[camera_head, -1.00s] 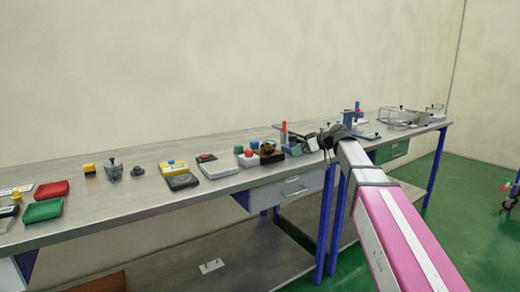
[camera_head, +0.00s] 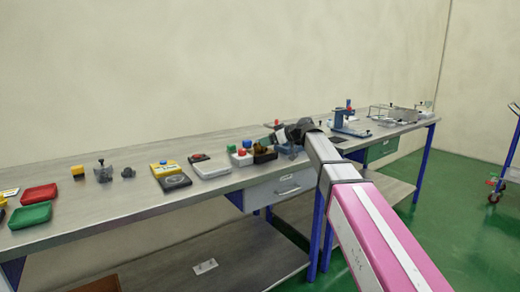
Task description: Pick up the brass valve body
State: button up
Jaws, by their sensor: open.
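A small brownish-gold piece, which looks like the brass valve body (camera_head: 260,149), sits at a dark tray (camera_head: 265,158) on the long workbench. It is small, and its lower part is hidden by the tray. My gripper (camera_head: 274,139) is just right of it at the end of my pink and white arm. The gripper is dark and small in this view, and its jaws point left towards the piece. Nothing shows held in it. I cannot tell how large the gap to the piece is.
A white tray (camera_head: 239,160) with coloured pieces stands just left of the dark tray. Red (camera_head: 39,194) and green (camera_head: 29,215) trays lie far left. A blue stand (camera_head: 345,118) is to the right. The bench (camera_head: 120,207) has bare stretches along its front.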

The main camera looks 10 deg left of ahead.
jog(key=x, duration=0.3)
jog(key=shift+a, duration=0.1)
grip_shut()
jog(key=shift+r, duration=0.1)
